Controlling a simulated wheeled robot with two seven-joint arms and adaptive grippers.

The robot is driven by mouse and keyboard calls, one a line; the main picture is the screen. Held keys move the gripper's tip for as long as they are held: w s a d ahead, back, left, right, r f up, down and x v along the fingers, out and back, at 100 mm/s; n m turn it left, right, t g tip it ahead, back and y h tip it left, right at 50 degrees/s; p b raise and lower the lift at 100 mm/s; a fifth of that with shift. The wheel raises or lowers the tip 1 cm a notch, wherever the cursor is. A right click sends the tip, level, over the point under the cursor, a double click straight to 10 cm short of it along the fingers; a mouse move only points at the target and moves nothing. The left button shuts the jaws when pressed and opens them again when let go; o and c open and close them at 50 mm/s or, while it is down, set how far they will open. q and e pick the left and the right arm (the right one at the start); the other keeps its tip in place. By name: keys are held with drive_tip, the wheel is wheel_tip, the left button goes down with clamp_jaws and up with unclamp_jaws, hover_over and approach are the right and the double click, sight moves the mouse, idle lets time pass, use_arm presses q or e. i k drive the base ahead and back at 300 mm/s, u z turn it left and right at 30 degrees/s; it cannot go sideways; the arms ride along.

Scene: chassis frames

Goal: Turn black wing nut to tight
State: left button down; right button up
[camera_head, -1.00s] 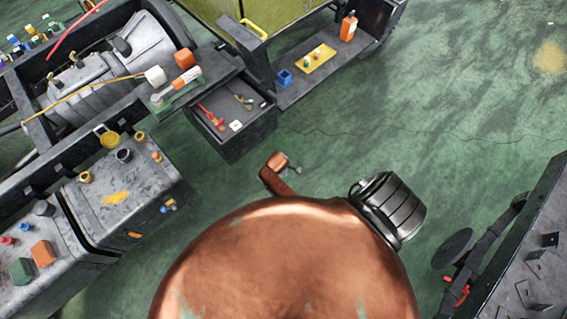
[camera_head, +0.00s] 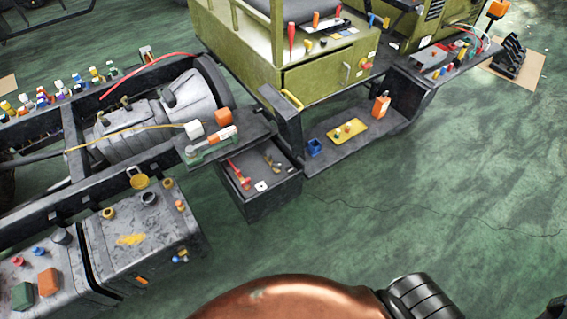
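I cannot pick out a black wing nut with certainty; the small fittings on the chassis are too small to tell. The grey boxes at the left carry a yellow round cap (camera_head: 138,181), a dark round fitting (camera_head: 149,198) and small brass fittings (camera_head: 108,214). An open dark drawer (camera_head: 262,211) holds a red-handled tool (camera_head: 237,173) and other small parts. Neither of my grippers is in view.
The dark chassis rail (camera_head: 85,227) runs across the left, beside a grey gearbox-like casing (camera_head: 140,130). An olive cabinet (camera_head: 310,85) stands behind a low step (camera_head: 365,145) with a yellow plate (camera_head: 347,130) and an orange bottle (camera_head: 381,107). Green floor at the right is clear.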

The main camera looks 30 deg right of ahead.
sight(278, 165)
drive_tip(key=z, duration=0.95)
drive_tip(key=i, duration=0.4)
drive_tip(key=u, duration=1)
